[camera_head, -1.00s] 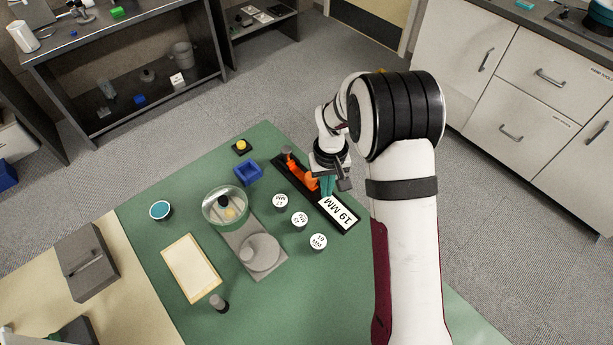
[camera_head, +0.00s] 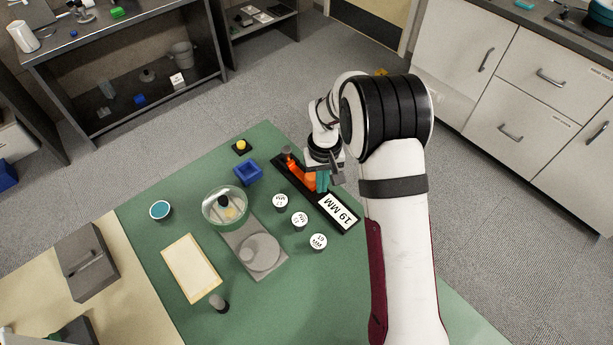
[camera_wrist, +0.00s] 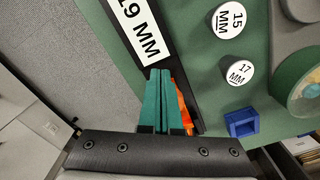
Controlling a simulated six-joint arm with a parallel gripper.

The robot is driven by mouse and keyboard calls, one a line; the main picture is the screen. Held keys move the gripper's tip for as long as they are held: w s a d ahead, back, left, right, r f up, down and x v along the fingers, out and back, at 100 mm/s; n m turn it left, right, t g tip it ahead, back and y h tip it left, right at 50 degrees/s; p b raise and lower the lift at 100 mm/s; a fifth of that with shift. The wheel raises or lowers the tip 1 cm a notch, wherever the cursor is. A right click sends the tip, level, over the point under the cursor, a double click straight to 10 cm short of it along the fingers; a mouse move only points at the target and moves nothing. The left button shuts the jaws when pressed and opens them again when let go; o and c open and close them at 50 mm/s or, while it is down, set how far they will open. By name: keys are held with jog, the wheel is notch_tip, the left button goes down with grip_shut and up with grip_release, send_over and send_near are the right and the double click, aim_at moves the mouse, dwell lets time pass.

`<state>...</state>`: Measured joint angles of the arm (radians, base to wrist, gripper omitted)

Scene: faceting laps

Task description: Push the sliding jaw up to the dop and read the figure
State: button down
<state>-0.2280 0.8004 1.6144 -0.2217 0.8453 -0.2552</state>
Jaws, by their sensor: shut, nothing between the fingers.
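The black gauge (camera_head: 300,190) lies along the green table's far right edge. A white plate reading 19 MM (camera_head: 339,212) sits on its near end; it also shows, cut off, in the wrist view (camera_wrist: 138,28). Orange jaw parts (camera_head: 309,180) stand toward its far end, and orange shows beside my fingers in the wrist view (camera_wrist: 181,110). A small grey piece, perhaps the dop (camera_head: 287,150), is at the far end. My gripper (camera_head: 322,183), with teal fingers (camera_wrist: 162,85), is shut and empty, low over the gauge beside the orange. I cannot tell whether they touch.
White-topped round pieces marked 17 MM (camera_wrist: 239,72), 15 MM (camera_wrist: 229,19) and 19 MM (camera_head: 318,241) stand beside the gauge. A blue tray (camera_head: 248,172), yellow button (camera_head: 241,146) and clear-walled bowl (camera_head: 226,208) are to the left.

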aim_at(322, 196)
jog(key=shift+w+a, duration=0.45)
jog(key=shift+a, duration=0.05)
jog(key=shift+d, duration=0.1)
jog(key=shift+s+d, duration=0.45)
jog(key=shift+s, duration=0.05)
notch_tip(322, 196, up, 7)
dwell(0.3)
